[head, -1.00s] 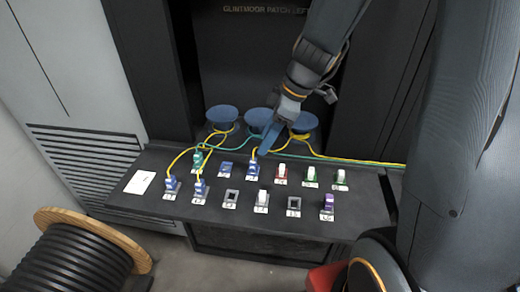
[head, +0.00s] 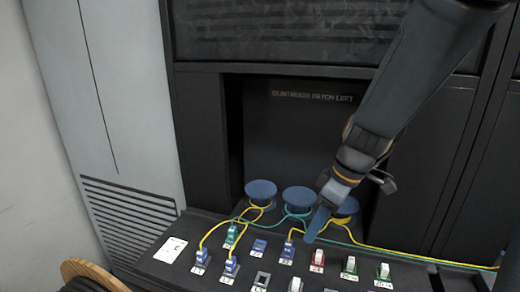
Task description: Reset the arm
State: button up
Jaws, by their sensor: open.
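My gripper (head: 317,225) hangs from the upper right over the back of the black bench (head: 185,230). Its blue fingers point down, and I see no object between them. It is just right of a blue plug (head: 288,251) with a yellow cable; a small gap seems to separate them. Two more blue plugs with yellow cables, one at the far left (head: 200,259) and one beside it (head: 231,265), sit in the bench ports. A green plug (head: 231,236) with a teal cable stands behind them.
Two other blue spools (head: 261,189) (head: 298,197) stand at the back. Yellow and teal cables run right along the bench. Red (head: 317,261) and green (head: 349,268) port pieces line the row. A white card (head: 170,250) lies left. A cable drum (head: 85,270) is at lower left.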

jog(key=shift+s+d+f+m+h+b, duration=0.45)
jog(key=shift+s+f+m, duration=0.55)
jog(key=shift+m, duration=0.75)
jog(key=shift+s+d+f+m+h+b, duration=0.2)
jog(key=shift+s+f+m+h, duration=0.35)
jog(key=shift+s+f+m, duration=0.8)
jog(key=shift+s+d+f+m+h+b, duration=0.45)
jog(key=shift+s+m, duration=0.45)
jog(key=shift+m, duration=1.2)
